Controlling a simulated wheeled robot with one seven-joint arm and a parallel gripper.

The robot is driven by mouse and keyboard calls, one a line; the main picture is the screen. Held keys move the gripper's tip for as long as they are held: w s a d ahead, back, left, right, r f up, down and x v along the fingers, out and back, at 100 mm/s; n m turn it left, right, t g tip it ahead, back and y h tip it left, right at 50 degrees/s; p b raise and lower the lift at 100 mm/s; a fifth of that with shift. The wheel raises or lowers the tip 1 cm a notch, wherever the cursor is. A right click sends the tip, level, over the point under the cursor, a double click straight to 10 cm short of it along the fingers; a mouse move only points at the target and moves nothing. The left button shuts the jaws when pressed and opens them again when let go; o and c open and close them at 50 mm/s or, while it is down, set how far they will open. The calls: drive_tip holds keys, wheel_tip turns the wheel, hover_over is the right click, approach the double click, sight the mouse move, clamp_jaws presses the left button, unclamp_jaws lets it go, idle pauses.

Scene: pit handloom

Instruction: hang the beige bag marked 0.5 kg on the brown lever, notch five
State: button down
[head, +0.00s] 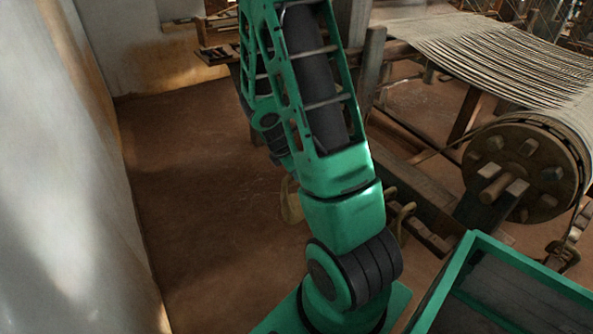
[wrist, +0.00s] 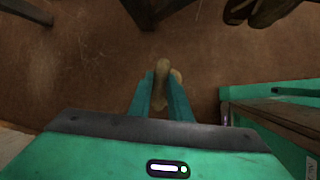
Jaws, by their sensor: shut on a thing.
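In the wrist view, my gripper (wrist: 162,90) is shut on a beige bag (wrist: 162,66), whose top shows between and just beyond the fingertips. The fingers hide much of the bag, and I cannot read its mark. In the head view, a beige shape (head: 291,200), likely the same bag, shows in part behind my green arm, above the floor. My gripper is hidden there. I cannot clearly make out the brown lever or its notches in either view.
The loom stands at right, with stretched warp threads (head: 490,50) and a round wooden beam end (head: 525,170). Tan rounded pieces (head: 402,215) sit beside my arm. A green-rimmed tray (head: 470,240) is at lower right. A pale wall (head: 60,170) bounds the left; brown floor (head: 200,220) is clear.

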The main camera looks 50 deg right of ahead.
sight(285, 175)
drive_tip(key=shift+w+a+r, duration=0.1)
drive_tip(key=shift+w+a, duration=0.1)
drive_tip(key=shift+a, duration=0.65)
drive_tip(key=shift+w+a+r, duration=0.1)
drive_tip(key=shift+w+a, duration=0.1)
drive_tip(key=shift+a, duration=0.65)
drive_tip(key=shift+w, duration=0.1)
drive_tip(key=w+a+m+g+y, duration=0.1)
drive_tip(key=w+a+m, duration=0.2)
drive_tip(key=a, duration=0.4)
drive_tip(key=w+a+f+m+g, duration=0.1)
drive_tip(key=w+a+m+g, duration=0.1)
drive_tip(key=w+a+m, duration=0.2)
drive_tip(key=w+a+f+m+g+y, duration=0.1)
drive_tip(key=w+a+m+g, duration=0.1)
drive_tip(key=a+m, duration=0.5)
drive_tip(key=w+a, duration=0.1)
drive_tip(key=a, duration=0.3)
drive_tip(key=shift+w+a+f+y, duration=0.2)
drive_tip(key=shift+w+a+y, duration=0.1)
drive_tip(key=shift+w, duration=0.1)
drive_tip(key=shift+f, duration=0.1)
